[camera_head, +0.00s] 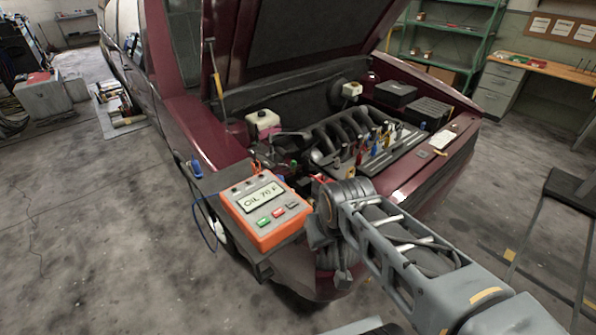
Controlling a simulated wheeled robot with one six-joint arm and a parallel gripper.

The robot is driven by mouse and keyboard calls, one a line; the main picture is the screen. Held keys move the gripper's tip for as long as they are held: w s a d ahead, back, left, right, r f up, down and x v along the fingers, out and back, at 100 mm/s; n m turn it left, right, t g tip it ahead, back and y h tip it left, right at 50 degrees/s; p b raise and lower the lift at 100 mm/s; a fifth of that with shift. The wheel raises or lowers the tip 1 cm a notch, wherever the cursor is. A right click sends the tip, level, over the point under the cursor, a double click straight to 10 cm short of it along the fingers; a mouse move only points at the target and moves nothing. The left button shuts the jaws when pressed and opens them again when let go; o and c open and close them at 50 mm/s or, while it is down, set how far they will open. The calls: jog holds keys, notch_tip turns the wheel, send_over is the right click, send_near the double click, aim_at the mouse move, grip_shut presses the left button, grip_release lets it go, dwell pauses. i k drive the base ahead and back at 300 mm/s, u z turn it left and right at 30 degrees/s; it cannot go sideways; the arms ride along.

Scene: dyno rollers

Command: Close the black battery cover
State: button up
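Two black box-shaped parts sit at the right rear of the open engine bay. One is a smooth black box (395,92), and the other is a ribbed dark box (429,108) just right of it. I cannot tell which is the battery cover, and neither shows a clearly raised lid. My gripper (342,277) hangs at the end of my arm, low in front of the car's front corner. It is well apart from both boxes, nearer to me and to the left. Its fingers are small and partly hidden by my arm, and I see nothing held.
An orange tester (264,212) reading "OIL 70 F" rests on the fender side, close left of my arm. Coloured-handled tools (375,140) stand upright across the engine. The raised hood (310,40) hangs over the bay. Open floor lies at left.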

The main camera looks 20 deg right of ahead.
aim_at(304, 184)
jog(key=u, duration=1.25)
jog(key=i, duration=0.3)
jog(key=z, duration=1.55)
jog(key=i, duration=0.5)
